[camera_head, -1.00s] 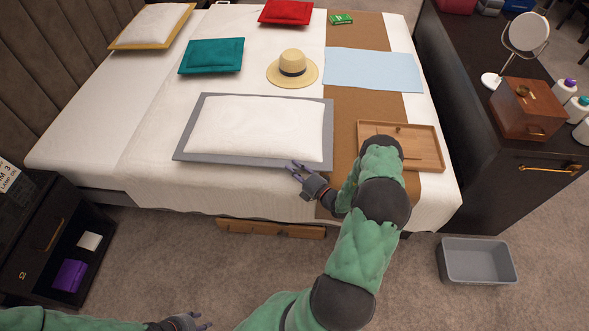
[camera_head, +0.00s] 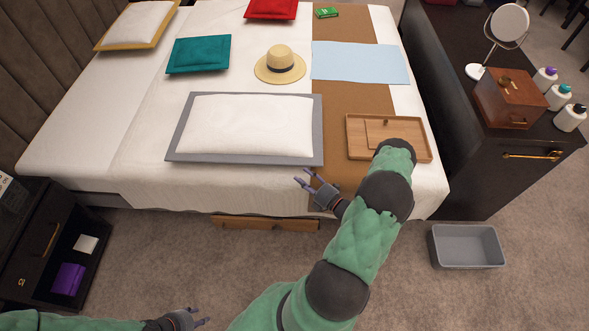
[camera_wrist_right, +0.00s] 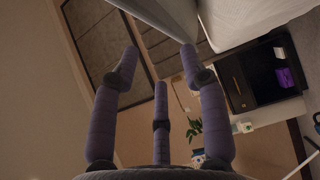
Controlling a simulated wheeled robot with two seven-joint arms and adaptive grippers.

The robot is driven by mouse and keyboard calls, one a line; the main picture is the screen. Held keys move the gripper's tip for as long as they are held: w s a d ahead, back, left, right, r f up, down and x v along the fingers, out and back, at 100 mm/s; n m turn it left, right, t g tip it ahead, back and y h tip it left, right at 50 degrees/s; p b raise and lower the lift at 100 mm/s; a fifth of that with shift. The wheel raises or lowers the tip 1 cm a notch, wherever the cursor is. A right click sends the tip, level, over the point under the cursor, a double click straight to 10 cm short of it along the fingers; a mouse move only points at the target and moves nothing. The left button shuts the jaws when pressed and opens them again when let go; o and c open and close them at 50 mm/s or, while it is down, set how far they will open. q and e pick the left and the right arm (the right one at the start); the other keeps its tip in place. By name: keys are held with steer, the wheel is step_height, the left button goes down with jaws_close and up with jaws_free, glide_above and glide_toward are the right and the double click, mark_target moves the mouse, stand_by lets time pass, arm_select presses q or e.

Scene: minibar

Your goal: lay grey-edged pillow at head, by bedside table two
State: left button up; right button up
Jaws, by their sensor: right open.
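The grey-edged pillow (camera_head: 250,126) lies flat across the middle of the bed, white with a wide grey border. Bedside table two (camera_head: 40,240) stands at the lower left beside the headboard, its shelf open. My right gripper (camera_head: 308,181) is open and empty by the pillow's near right corner, apart from it in the head view. In the right wrist view the fingers (camera_wrist_right: 160,70) are spread, with the grey pillow edge (camera_wrist_right: 150,14) just beyond their tips. My left gripper (camera_head: 203,322) is at the bottom edge, empty; its fingers look spread.
A yellow-edged pillow (camera_head: 138,24), teal cushion (camera_head: 198,54), red cushion (camera_head: 271,8), straw hat (camera_head: 280,65), blue cloth (camera_head: 360,63) and wooden tray (camera_head: 424,150) are on the bed. A grey bin (camera_head: 466,246) stands on the floor at right. The bed near the headboard is partly clear.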

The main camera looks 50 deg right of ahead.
steer(key=s+a+f+n+g+y, duration=0.1)
steer(key=a+f+n+g+y, duration=0.1)
steer(key=a+n+g+y, duration=0.9)
steer(key=s+a+f+n+g+y, duration=0.15)
steer(key=a+n, duration=0.45)
steer(key=a, duration=1.1)
steer(key=s+a+f+n+g+h, duration=0.25)
steer(key=s+n+g+h, duration=0.2)
steer(key=n, duration=0.75)
steer(key=s+a+f+n+g+h, duration=0.1)
steer(key=s+a+n+g+h, duration=0.4)
steer(key=n, duration=0.7)
steer(key=w+r+n+t, duration=0.1)
steer(key=n, duration=0.2)
steer(key=w+a+n+t, duration=0.1)
steer(key=w+n, duration=0.1)
steer(key=n, duration=0.2)
steer(key=w+a+r+n+t, duration=0.1)
steer(key=n+t, duration=0.1)
steer(key=n, duration=0.1)
steer(key=shift+w+a+r+n+y, duration=0.15)
steer(key=shift+r+n+y, duration=0.15)
steer(key=shift+r, duration=0.05)
